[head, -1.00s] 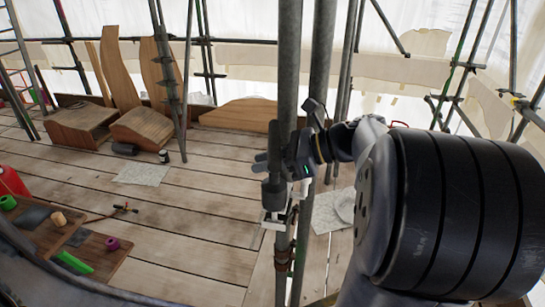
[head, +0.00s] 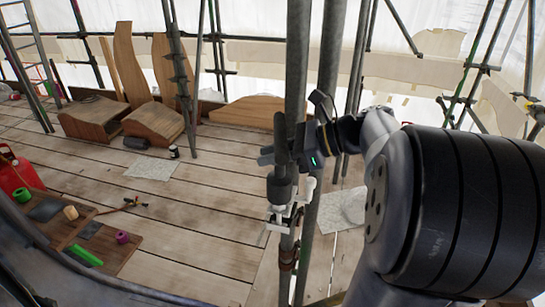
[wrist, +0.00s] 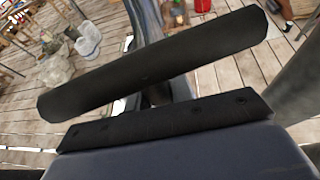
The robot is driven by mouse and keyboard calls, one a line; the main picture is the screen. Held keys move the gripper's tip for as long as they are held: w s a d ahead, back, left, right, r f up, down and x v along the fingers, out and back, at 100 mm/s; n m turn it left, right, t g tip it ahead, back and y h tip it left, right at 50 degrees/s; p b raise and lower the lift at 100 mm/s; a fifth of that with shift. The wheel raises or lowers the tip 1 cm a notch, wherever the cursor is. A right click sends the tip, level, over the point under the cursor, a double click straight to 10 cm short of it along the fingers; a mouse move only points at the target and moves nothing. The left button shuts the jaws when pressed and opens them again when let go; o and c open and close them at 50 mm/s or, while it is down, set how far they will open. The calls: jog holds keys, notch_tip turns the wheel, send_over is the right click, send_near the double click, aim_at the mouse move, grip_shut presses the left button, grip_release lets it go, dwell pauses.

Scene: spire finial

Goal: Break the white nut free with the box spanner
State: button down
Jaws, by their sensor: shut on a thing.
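The box spanner (head: 279,187) is a dark upright tool with a thick socket at its lower end, beside a grey scaffold pole. My gripper (head: 284,157) is shut on its upper shaft. The socket's lower end sits just above or on a white fitting (head: 281,220) clamped at the pole. I cannot pick out the white nut; the socket or fitting may hide it. In the wrist view, dark gripper parts (wrist: 165,120) and a long black bar fill the middle; the socket and nut are not visible there.
Two thick scaffold poles (head: 328,150) stand close to my gripper. Curved wooden panels (head: 165,70) stand at the back. A low board (head: 80,230) with coloured rolls and a red can (head: 14,172) are at left.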

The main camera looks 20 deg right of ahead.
aim_at(286, 133)
jog(key=shift+r, duration=2.2)
jog(key=shift+a, duration=0.1)
